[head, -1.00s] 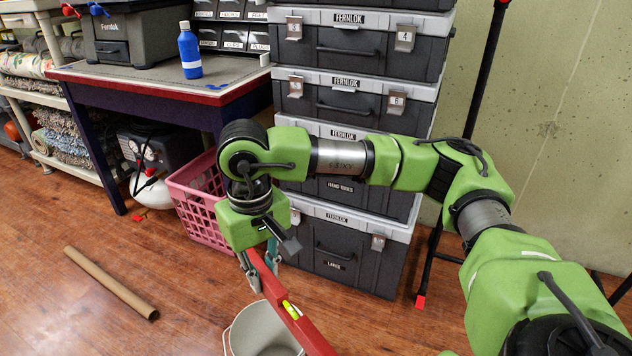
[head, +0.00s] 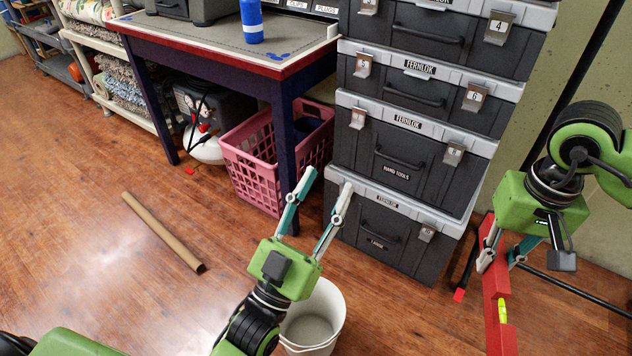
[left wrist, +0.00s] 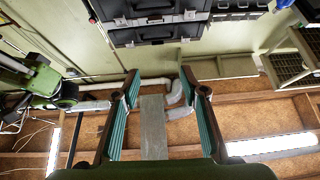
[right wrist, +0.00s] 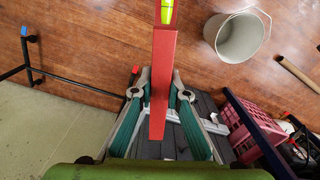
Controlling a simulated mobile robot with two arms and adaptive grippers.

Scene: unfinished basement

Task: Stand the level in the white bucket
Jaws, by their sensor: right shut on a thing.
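The red level (head: 499,310) with its yellow-green vial hangs from my right gripper (head: 506,252) at the right of the head view, roughly upright. In the right wrist view the level (right wrist: 163,85) sits between the fingers of my right gripper (right wrist: 160,92), which is shut on it. The white bucket (head: 335,309) stands on the floor at the bottom middle, empty, left of the level; it also shows in the right wrist view (right wrist: 222,40). My left gripper (head: 328,180) is open and empty, its fingers pointing up beyond the bucket. Its wrist partly overlaps the bucket.
A stack of grey-black tool cases (head: 405,150) stands behind the bucket. A pink basket (head: 255,165) sits beneath the workbench (head: 215,38). A cardboard tube (head: 163,232) lies on the floor at left. Black stand legs (head: 575,288) are behind the level. Floor between tube and bucket is clear.

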